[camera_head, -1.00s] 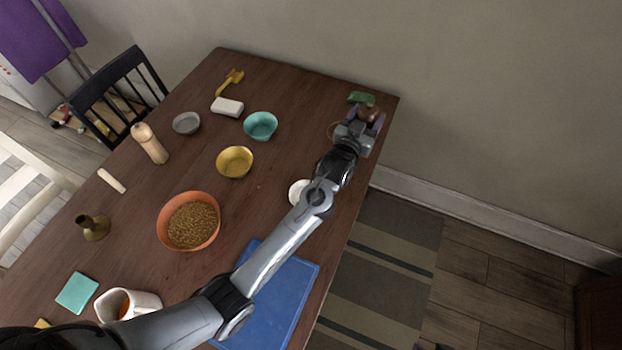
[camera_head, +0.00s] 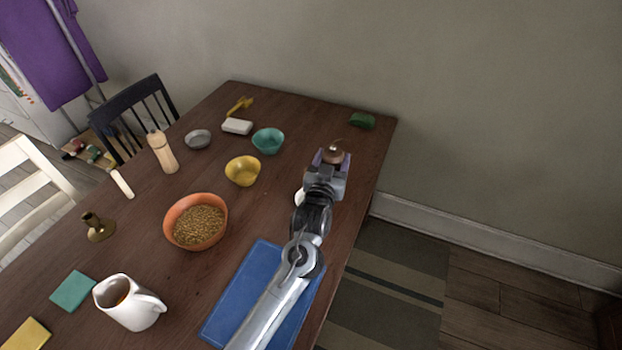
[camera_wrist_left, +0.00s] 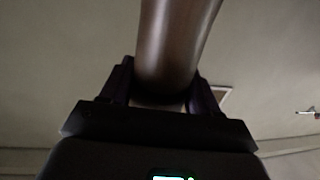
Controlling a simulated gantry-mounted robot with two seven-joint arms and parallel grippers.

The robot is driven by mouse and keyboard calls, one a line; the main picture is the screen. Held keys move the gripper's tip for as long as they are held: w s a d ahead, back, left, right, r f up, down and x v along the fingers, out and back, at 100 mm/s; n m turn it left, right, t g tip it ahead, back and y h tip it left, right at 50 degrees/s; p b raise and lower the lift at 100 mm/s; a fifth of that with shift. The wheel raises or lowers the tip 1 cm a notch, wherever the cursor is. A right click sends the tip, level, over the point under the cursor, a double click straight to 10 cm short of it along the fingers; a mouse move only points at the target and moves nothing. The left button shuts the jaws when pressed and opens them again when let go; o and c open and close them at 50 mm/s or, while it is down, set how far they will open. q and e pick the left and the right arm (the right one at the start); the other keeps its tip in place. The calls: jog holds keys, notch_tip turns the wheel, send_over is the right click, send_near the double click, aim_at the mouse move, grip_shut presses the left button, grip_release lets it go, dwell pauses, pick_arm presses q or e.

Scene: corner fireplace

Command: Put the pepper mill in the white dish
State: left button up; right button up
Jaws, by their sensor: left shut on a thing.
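My left gripper (camera_head: 331,163) is shut on the brown pepper mill (camera_head: 336,154), whose rounded end shows between the fingers in the head view. In the left wrist view the mill (camera_wrist_left: 176,45) is a dark brown, smooth cylinder standing up out of the jaws. The gripper is over the right part of the table, with the mill seemingly raised. The white dish (camera_head: 298,197) lies just left of my left wrist. Only a sliver of it shows; my arm hides the rest. My right gripper is not in view.
A yellow bowl (camera_head: 242,172), a teal bowl (camera_head: 268,141) and an orange bowl of grain (camera_head: 196,223) stand to the left. A green block (camera_head: 362,121) lies by the far right corner. A blue mat (camera_head: 236,300) lies under my arm. A white jug (camera_head: 128,303) stands front left.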

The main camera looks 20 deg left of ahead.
pick_arm(q)
jog(key=w+a+f+b, duration=0.1)
jog(key=a+f+b, duration=0.1)
jog(key=a+f, duration=0.4)
notch_tip(320, 180, down, 2)
jog(key=shift+w+b, duration=0.2)
jog(key=shift+b, duration=0.2)
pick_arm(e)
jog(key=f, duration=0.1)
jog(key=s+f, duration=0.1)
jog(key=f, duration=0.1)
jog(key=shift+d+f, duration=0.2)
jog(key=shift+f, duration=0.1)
pick_arm(q)
jog(key=shift+f, duration=0.15)
jog(key=o, duration=1.6)
jog(key=shift+c, duration=0.2)
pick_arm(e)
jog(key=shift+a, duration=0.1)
